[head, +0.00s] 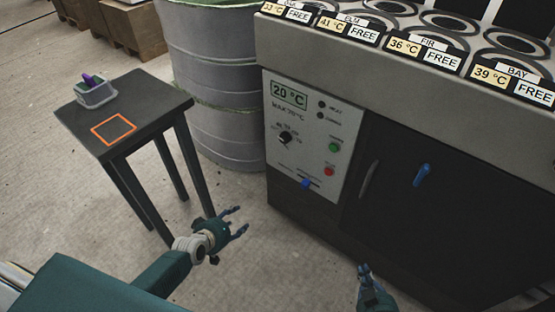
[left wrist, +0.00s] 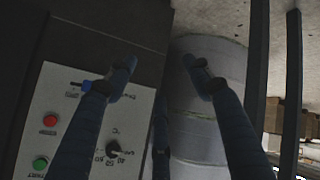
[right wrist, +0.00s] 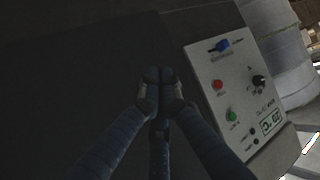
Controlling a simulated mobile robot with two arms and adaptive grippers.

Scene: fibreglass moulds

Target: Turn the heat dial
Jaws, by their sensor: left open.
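The heat dial (head: 286,137) is a black knob with a pale pointer, on the white control panel (head: 319,165) of the grey cabinet. The display (head: 289,94) above it reads 20 °C, with MAX 70 °C printed below. My left gripper (head: 237,222) is open and empty, below and left of the panel and apart from it. In the left wrist view the dial (left wrist: 112,148) shows beside one finger. My right gripper (head: 363,271) is in front of the dark cabinet doors. Its fingertips meet in the right wrist view (right wrist: 159,76), with nothing visible between them; the dial (right wrist: 259,82) shows at right.
The panel has a green button (head: 334,147), a red button (head: 328,171) and a blue slider (head: 306,183). A small dark table (head: 160,96) holding a grey bin (head: 97,97) stands left. A grey drum (head: 215,80) stands behind. The floor between table and cabinet is clear.

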